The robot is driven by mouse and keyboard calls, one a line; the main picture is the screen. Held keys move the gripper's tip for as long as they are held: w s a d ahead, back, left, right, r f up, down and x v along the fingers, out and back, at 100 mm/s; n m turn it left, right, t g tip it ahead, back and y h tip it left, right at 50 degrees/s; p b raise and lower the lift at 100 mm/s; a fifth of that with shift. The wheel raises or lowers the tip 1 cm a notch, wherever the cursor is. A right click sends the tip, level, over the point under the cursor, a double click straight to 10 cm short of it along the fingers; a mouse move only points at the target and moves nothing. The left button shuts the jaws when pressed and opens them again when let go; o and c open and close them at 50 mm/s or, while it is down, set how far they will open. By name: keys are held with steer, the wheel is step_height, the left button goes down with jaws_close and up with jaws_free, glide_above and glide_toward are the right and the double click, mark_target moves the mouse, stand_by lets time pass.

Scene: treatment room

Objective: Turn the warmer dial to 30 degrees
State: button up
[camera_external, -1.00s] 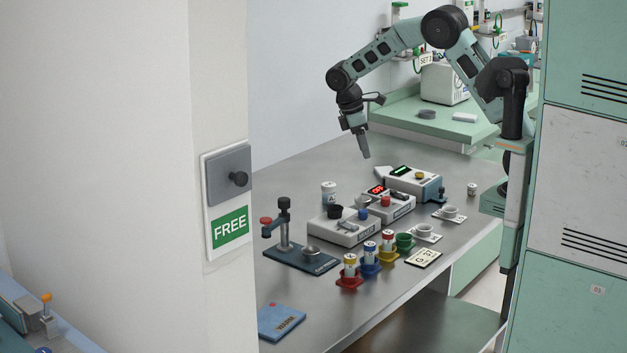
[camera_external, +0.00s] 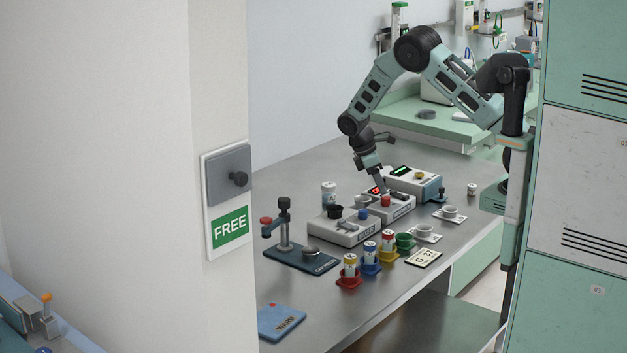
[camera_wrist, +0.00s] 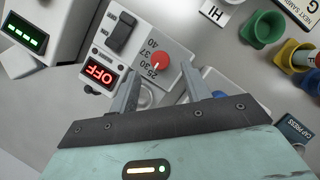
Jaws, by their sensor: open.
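The warmer (camera_external: 400,211) is a pale box on the metal bench with a red dial (camera_external: 385,201) on top. In the wrist view the red dial (camera_wrist: 160,62) has the numbers 25, 30, 37 and 40 printed beside it; which number it points to is too small to tell. The warmer's display (camera_wrist: 97,73) reads OFF in red, beside a black rocker switch (camera_wrist: 121,32). My gripper (camera_external: 381,191) is low over the warmer. In the wrist view my gripper (camera_wrist: 160,72) is open, its fingers apart near either side of the dial. Contact cannot be told.
A device with a green display (camera_external: 412,178) stands just behind the warmer. A grey box with a black knob (camera_external: 342,229) is in front-left. Coloured cups (camera_external: 404,241) and white cups line the bench's right edge. A press stand (camera_external: 284,235) is farther left.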

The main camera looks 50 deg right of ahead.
mark_target(385, 197)
steer(key=shift+x, duration=2.15)
steer(key=c, duration=1)
steer(key=shift+p, duration=0.3)
steer(key=m+y, duration=0.1)
steer(key=m, duration=0.3)
steer(key=shift+w+d+g, duration=0.1)
steer(key=shift+g, duration=0.3)
steer(key=shift+d+m+g+y, duration=0.15)
steer(key=shift+m+y, duration=0.25)
steer(key=shift+m, duration=0.5)
steer(key=shift+a+m+g+y, duration=0.15)
steer(key=shift+m+y, duration=0.25)
steer(key=shift+m, duration=0.5)
